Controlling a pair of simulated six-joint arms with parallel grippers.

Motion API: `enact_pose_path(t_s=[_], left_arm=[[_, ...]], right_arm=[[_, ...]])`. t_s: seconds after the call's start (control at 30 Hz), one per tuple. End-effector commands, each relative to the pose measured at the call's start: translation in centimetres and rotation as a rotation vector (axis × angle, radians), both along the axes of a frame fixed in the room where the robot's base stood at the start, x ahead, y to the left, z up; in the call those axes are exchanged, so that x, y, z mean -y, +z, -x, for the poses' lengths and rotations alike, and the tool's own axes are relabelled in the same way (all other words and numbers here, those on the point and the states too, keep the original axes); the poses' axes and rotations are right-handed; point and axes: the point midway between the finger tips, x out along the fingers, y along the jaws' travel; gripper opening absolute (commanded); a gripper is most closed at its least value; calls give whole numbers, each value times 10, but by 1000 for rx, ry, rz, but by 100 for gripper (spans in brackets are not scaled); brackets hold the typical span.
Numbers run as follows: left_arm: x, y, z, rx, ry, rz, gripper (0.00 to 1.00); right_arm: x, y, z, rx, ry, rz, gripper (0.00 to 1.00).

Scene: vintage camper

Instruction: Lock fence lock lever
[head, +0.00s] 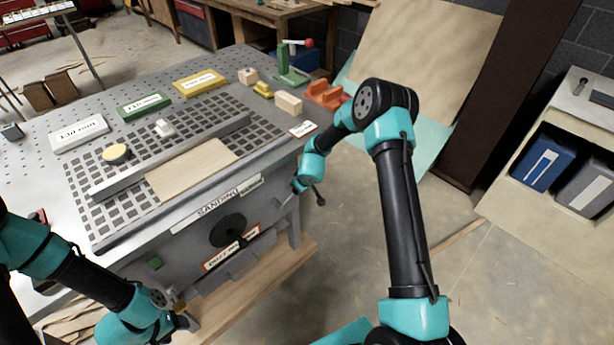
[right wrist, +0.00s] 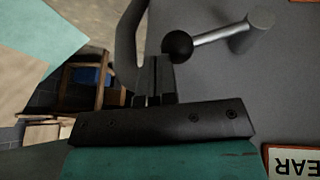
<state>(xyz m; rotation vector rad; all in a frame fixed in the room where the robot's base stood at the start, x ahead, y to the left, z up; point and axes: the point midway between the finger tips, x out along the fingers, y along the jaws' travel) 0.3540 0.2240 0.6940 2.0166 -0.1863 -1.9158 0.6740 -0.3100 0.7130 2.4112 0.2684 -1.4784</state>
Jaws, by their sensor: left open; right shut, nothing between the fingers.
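The fence lock lever shows in the right wrist view as a metal rod with a black ball knob (right wrist: 178,46) and a round metal pivot (right wrist: 258,25). My right gripper (right wrist: 154,72) is shut and empty, with its fingertips just beside the knob; whether they touch it I cannot tell. The grey fence bar (head: 172,155) runs across the slotted tabletop. My left gripper (head: 182,312) is open and low by the table's front.
A wooden board (head: 190,168) lies against the fence. Coloured labelled blocks, such as a green one (head: 144,105), and a green clamp (head: 290,65) stand along the table's back. A black handwheel (head: 228,228) projects from the front panel.

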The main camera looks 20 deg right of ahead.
Motion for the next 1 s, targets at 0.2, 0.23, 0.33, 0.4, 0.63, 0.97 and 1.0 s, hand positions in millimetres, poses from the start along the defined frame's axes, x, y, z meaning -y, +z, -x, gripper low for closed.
enact_pose_path(t_s=[0.2,0.23,0.33,0.4,0.63,0.97,1.0], left_arm=[[0,0,0,0,0,0,57],[0,0,0,0,0,0,57],[0,0,0,0,0,0,57],[0,0,0,0,0,0,57],[0,0,0,0,0,0,57],[0,0,0,0,0,0,57],[0,0,0,0,0,0,57]], right_arm=[[0,28,12,4,0,0,0],[0,33,14,4,0,0,0],[0,48,22,4,0,0,0],[0,58,27,5,0,0,0],[0,92,44,7,0,1,0],[0,137,67,7,0,1,0],[0,141,69,7,1,1,0]])
